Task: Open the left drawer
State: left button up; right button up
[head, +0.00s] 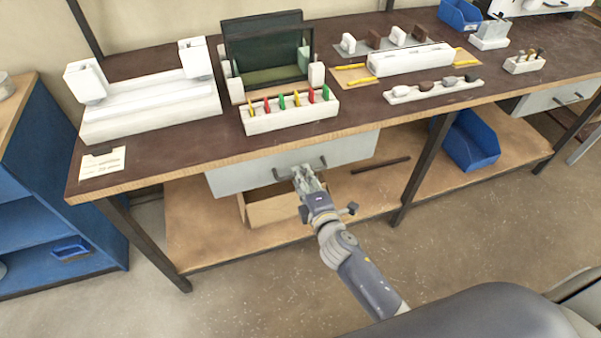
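The left drawer (240,177) is a light grey front under the left part of the bench. It looks closed or nearly so. Its dark bar handle (279,174) sits in the middle of the front, partly hidden behind my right gripper. My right gripper (305,177) is at the middle of the handle, its fingers pointing at the drawer. The fingers are small and overlap the handle, so I cannot tell whether they are open or closed around it. My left gripper is not in view.
The brown bench top (175,140) holds a white clamp fixture (150,108) and a rack of coloured pieces (290,118). An open cardboard box (262,210) stands on the lower shelf (200,235) beneath the drawer. A blue bin (472,142) and another drawer (545,101) are at right. Floor in front is clear.

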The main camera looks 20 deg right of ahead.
jog(key=shift+x, duration=1.25)
jog(key=shift+c, duration=0.3)
grip_shut()
